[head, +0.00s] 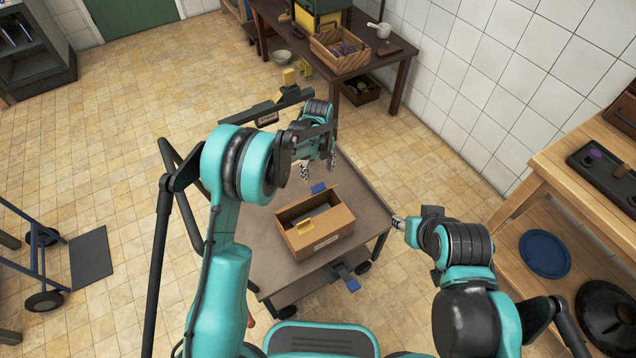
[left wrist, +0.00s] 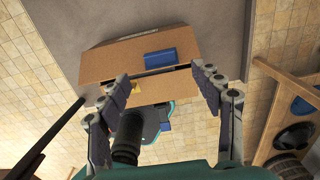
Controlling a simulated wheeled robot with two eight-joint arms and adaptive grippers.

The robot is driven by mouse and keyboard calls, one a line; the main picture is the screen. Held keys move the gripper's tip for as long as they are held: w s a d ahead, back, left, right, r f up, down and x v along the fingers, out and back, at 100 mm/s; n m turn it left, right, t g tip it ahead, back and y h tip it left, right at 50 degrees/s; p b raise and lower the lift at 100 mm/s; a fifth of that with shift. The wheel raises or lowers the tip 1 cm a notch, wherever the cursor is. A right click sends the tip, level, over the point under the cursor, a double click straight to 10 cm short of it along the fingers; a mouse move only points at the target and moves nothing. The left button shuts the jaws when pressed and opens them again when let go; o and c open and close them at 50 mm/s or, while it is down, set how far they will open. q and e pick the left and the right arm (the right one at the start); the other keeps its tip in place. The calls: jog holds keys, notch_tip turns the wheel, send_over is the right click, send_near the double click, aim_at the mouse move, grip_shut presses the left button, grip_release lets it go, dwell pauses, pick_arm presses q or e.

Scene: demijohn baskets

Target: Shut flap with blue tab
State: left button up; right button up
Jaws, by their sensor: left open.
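A cardboard box (head: 341,227) with a label stands on the grey cart top. Its flap with the blue tab (head: 318,187) is at the far side and stands open; a dark gap shows between it and the yellow-tabbed part. In the left wrist view the blue tab (left wrist: 160,60) lies on the broad tan flap (left wrist: 110,62). A yellow tab (head: 304,226) shows nearer me. My left gripper (head: 318,169) is open and empty above the far side of the box. My right gripper (head: 399,222) is right of the box; its fingers are too small to judge.
The grey cart (head: 268,258) has bare top around the box. A dark bar with a label (head: 267,118) is beyond it. A wooden bench (head: 560,160) stands at right, a dark table (head: 385,62) at the back. A hand truck (head: 90,257) stands left.

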aim_at(318, 186)
pick_arm(q)
notch_tip(318, 186, down, 8)
jog(key=b, duration=0.2)
jog(key=shift+r+b, duration=0.25)
jog(key=shift+b, duration=0.15)
grip_shut()
